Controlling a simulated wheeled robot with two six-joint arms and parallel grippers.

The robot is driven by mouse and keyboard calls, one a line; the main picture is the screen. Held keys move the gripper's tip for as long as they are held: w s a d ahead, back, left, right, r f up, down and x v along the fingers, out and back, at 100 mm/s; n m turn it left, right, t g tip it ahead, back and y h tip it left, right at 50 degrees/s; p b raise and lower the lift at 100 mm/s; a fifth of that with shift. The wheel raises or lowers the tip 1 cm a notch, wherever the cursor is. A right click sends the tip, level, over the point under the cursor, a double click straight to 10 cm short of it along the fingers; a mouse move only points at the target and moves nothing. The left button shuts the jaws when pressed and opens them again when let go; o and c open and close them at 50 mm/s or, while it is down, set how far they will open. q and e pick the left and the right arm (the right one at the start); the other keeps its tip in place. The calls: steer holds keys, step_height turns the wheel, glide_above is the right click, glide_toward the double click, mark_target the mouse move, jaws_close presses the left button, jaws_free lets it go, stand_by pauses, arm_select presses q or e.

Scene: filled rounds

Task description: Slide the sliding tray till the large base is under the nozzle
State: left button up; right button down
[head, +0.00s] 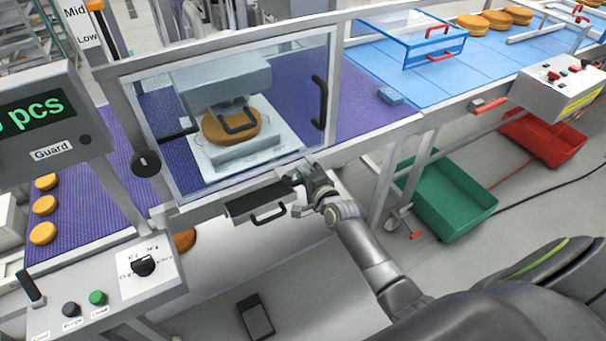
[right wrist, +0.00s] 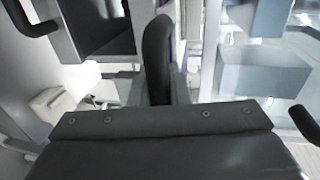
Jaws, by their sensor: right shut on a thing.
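The large base (head: 228,130), a round golden cake layer, lies on the pale sliding tray (head: 283,140) behind the clear guard in the head view. The grey nozzle housing (head: 220,85) is above and behind it; the nozzle tip is hidden, so I cannot tell how well they line up. My right gripper (head: 296,179) is at the machine's front edge, below the guard and to the right of the base. It is shut on a dark handle, which seems to be the tray's and shows upright in the right wrist view (right wrist: 157,62). My left gripper is out of view.
A dark drawer-like box (head: 258,205) with a black handle sits just left of my right gripper. The clear guard (head: 285,75) stands above. A control panel (head: 110,285) is at lower left. Green (head: 447,200) and red (head: 545,138) crates stand at right.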

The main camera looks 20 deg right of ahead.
steer(key=c, duration=1.5)
jaws_free()
steer(key=shift+o, duration=0.7)
steer(key=shift+s+d+r, duration=0.1)
steer(key=shift+s, duration=0.5)
steer(key=v, duration=1.6)
steer(key=shift+b, duration=0.35)
steer(key=shift+s+d, duration=0.1)
